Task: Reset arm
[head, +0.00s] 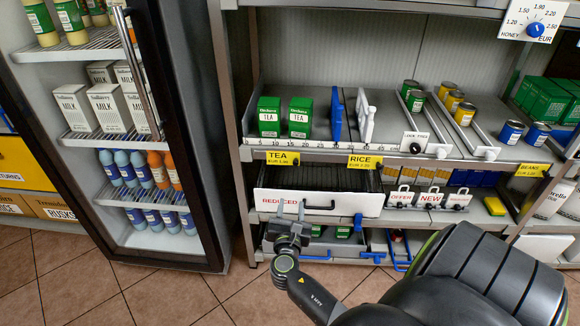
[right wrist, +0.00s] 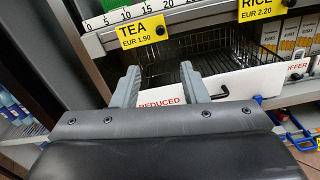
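My right gripper (head: 290,212) is in front of the white drawer front marked REDUCED (head: 320,203) on the middle shelf unit. In the right wrist view its two grey fingers (right wrist: 161,88) stand apart with nothing between them. Behind them are the drawer front (right wrist: 225,88) and a dark wire basket (right wrist: 205,52). I cannot tell from these views whether a finger touches the drawer front. My left gripper is not in view.
A fridge with an open front (head: 165,130) holding milk and bottles stands at the left. Above the drawer are tea boxes (head: 269,117), a TEA price tag (head: 283,158) and a RICE tag (head: 365,162). Blue-handled bins (head: 375,250) sit below. Tiled floor (head: 75,275) is clear at the lower left.

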